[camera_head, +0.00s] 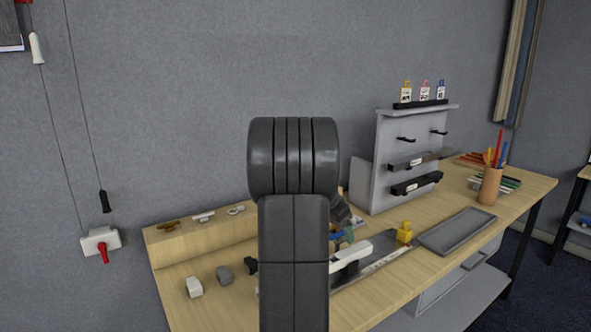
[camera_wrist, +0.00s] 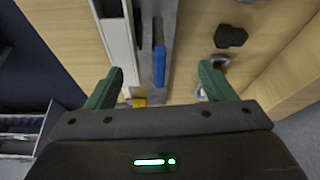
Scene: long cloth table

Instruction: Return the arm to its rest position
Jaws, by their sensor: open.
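My arm (camera_head: 293,230) stands upright in the middle of the head view and hides much of the table behind it. My gripper (camera_wrist: 161,74) shows in the wrist view with its two green fingers spread apart. It points down over the wooden table (camera_wrist: 72,35). A blue piece (camera_wrist: 160,66) on a grey strip lies between the fingers in the picture, and no finger is seen touching it. In the head view the gripper is mostly hidden behind my arm.
The table (camera_head: 520,188) carries a grey rack (camera_head: 390,150), a grey tray (camera_head: 460,231), a pencil cup (camera_head: 489,186) and a yellow piece (camera_head: 404,232). Small blocks (camera_head: 194,287) lie at the left front. A grey wall (camera_head: 180,80) stands behind the table.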

